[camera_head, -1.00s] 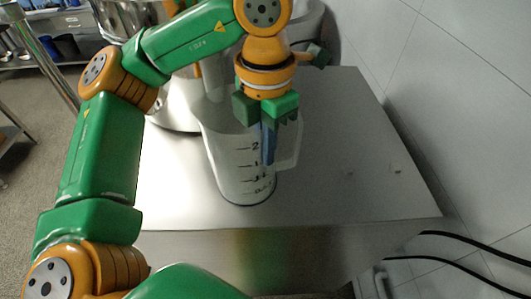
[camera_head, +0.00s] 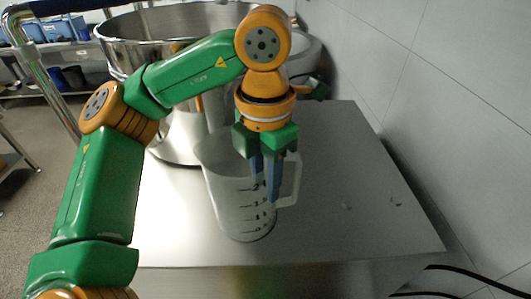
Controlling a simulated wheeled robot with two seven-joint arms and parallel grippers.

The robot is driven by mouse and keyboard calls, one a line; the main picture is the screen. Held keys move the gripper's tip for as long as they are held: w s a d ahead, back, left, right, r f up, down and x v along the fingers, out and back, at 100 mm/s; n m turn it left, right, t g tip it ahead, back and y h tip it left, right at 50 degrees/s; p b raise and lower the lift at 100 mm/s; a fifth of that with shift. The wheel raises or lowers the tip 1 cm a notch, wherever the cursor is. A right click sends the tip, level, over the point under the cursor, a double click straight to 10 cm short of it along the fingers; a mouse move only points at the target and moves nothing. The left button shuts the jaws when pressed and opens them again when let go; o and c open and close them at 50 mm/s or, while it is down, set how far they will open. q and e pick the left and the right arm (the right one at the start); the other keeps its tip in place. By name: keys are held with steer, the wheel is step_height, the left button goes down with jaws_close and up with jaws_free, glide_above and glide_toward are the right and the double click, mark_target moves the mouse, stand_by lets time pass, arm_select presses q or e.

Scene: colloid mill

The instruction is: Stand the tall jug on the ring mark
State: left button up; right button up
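The tall jug (camera_head: 228,198) is translucent, with dark volume marks and a handle (camera_head: 295,178) on its right. It stands upright on a steel worktop, left of the middle. My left gripper (camera_head: 266,182) points down at the jug's right side, by the handle. Its two blue fingers show apart with a gap between them, overlapping the jug's wall and handle opening. Whether they touch the jug is hard to tell. No ring mark is visible; the spot under the jug is hidden. My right gripper is not in view.
The steel worktop (camera_head: 330,235) is clear right of the jug, apart from small faint marks. A large steel bowl (camera_head: 125,45) and machine parts stand behind. A tiled wall (camera_head: 450,120) bounds the right. Black cables (camera_head: 465,275) lie at the lower right.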

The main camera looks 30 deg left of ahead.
arm_select(q)
step_height(320, 180, up, 10)
steer(key=p, duration=0.3)
steer(key=shift+s+r+p, duration=0.15)
steer(key=shift+r+p, duration=0.1)
steer(key=shift+p, duration=0.15)
